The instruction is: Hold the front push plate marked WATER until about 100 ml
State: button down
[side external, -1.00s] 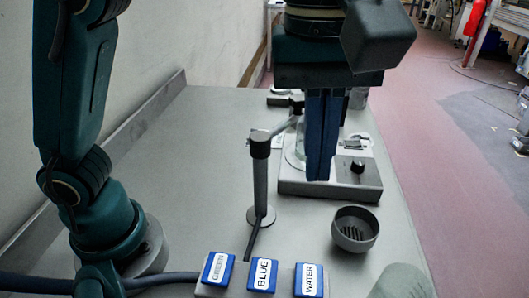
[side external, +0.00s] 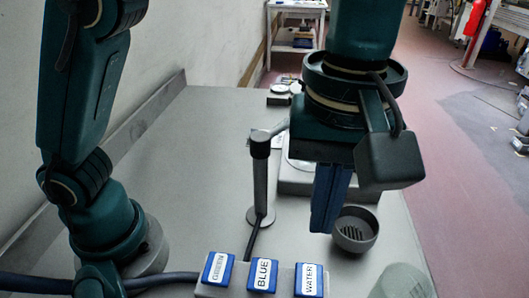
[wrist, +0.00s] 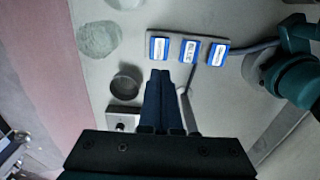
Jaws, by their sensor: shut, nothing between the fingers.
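The push plate marked WATER (side external: 309,280) is a blue plate with a white label at the right end of a row on a grey block, at the bottom of the side view. In the wrist view it is the leftmost plate (wrist: 159,48). The plates marked BLUE (side external: 263,275) and GREEN (side external: 217,269) sit left of it. My gripper (side external: 322,229) is shut and empty, pointing down above the table, behind the WATER plate and apart from it. In the wrist view its fingers (wrist: 160,74) reach toward the plates. A spout on a grey post (side external: 260,180) stands behind the block.
A dark round cup with a slotted bottom (side external: 355,229) stands right of my gripper. A translucent vessel (side external: 403,281) is at the lower right. A grey device (side external: 297,184) is partly hidden behind my gripper. A cable runs left from the block.

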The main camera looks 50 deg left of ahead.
aim_at(307, 277)
notch_tip(307, 277, down, 12)
jog(key=shift+r, duration=0.25)
dwell(0.4)
jog(key=shift+f, duration=1.2)
jog(key=shift+a, duration=0.1)
dwell(0.4)
notch_tip(307, 277, up, 15)
jog(key=shift+d+f, duration=0.2)
dwell(0.4)
jog(key=shift+w, duration=0.1)
dwell(1.3)
